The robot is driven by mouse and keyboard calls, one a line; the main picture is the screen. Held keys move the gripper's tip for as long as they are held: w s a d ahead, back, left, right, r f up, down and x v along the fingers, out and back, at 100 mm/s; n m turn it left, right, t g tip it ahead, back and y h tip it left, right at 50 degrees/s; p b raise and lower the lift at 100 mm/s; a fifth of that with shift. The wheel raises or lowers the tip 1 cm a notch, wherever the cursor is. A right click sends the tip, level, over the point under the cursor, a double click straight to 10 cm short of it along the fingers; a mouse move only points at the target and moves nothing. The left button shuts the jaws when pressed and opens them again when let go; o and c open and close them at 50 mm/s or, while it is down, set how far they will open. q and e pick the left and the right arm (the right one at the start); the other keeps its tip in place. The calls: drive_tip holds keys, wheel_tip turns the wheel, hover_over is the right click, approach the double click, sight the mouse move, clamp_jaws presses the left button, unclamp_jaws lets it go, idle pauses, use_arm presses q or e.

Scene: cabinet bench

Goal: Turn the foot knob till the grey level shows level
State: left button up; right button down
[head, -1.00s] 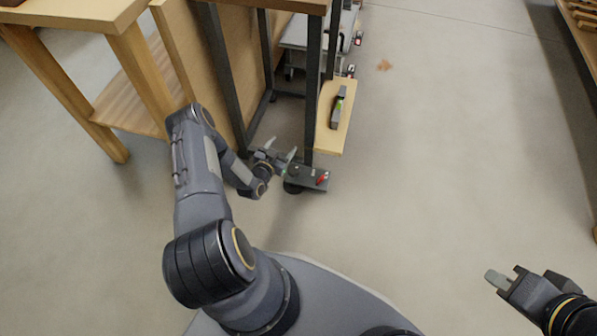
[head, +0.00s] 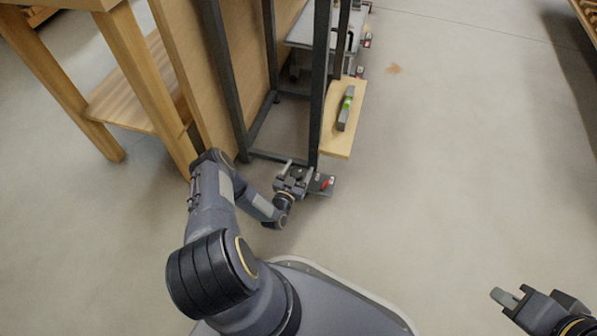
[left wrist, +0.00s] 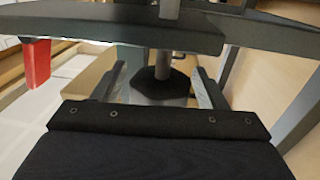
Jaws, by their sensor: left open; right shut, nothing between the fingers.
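The grey level (head: 346,108), with a green patch, lies on a pale wooden board; its bubble is too small to read. The dark foot knob (left wrist: 160,86) has a faceted rim and a grey stem; it shows in the left wrist view below a dark plate. My left gripper (left wrist: 161,70) is open, with one finger on each side of the knob in the picture; I cannot tell whether they touch it. In the head view my left gripper (head: 299,172) is low by the frame's foot and hides the knob. My right gripper (head: 507,297) is shut and empty, far right.
A dark plate with a red part (head: 326,184) juts out at the foot of the dark metal frame (head: 319,80). The pale board (head: 340,143) overhangs nearby. A wooden bench (head: 135,70) stands left. The floor to the right is clear.

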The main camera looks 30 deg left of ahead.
use_arm(q)
drive_tip(key=shift+w, duration=0.15)
drive_tip(key=c, duration=1)
drive_tip(key=shift+h, duration=0.3)
drive_tip(key=m+h, duration=0.2)
drive_tip(key=h, duration=0.1)
drive_tip(key=m+g+h, duration=0.1)
drive_tip(key=m+h, duration=0.1)
drive_tip(key=h, duration=0.1)
drive_tip(key=d+m+h, duration=0.1)
drive_tip(key=m+h, duration=0.1)
drive_tip(key=h, duration=0.1)
drive_tip(key=shift+m+g, duration=0.3)
drive_tip(key=m+g+h, duration=0.2)
drive_tip(key=h, duration=0.1)
drive_tip(key=m+g+h, duration=0.1)
drive_tip(key=shift+s+d+h, duration=0.25)
drive_tip(key=shift+s+h, duration=0.05)
drive_tip(key=shift+h, duration=0.1)
drive_tip(key=shift+s+d+m+g+h, duration=0.15)
drive_tip(key=shift+m+g+h, duration=1.25)
drive_tip(key=shift+m+g, duration=0.15)
drive_tip(key=shift+g, duration=0.25)
